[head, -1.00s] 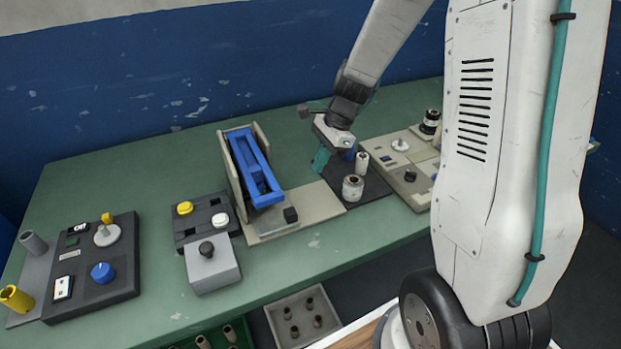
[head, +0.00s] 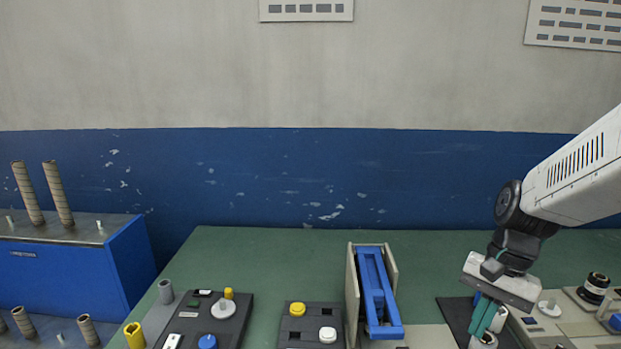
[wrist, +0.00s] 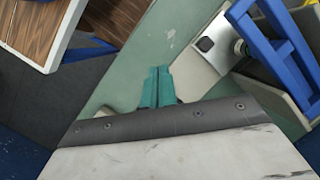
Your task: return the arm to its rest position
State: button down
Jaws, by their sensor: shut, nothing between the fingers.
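My gripper (head: 482,316) has teal fingers and hangs at the lower right of the head view, in front of the dark plate (head: 455,312) on the bench. Its fingers are close together with nothing between them. In the wrist view the teal fingers (wrist: 157,80) point over the green bench top and also look empty. My arm reaches in from the right edge of the head view. Whether the fingers touch anything on the plate cannot be told.
A blue frame (head: 377,290) between beige side plates stands left of my gripper. Control boxes with a yellow button (head: 297,309) and a blue knob (head: 207,342) are farther left. A blue cabinet (head: 75,265) holds upright rolls. The green bench (head: 270,255) is clear at the back.

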jog(key=s+a+r+n+t+h, duration=0.2)
jog(key=s+r+n, duration=0.6)
jog(key=s, duration=0.6)
jog(key=shift+a+r+t+h, duration=0.3)
jog(key=shift+r+t+h, duration=0.1)
jog(key=shift+r+t, duration=0.4)
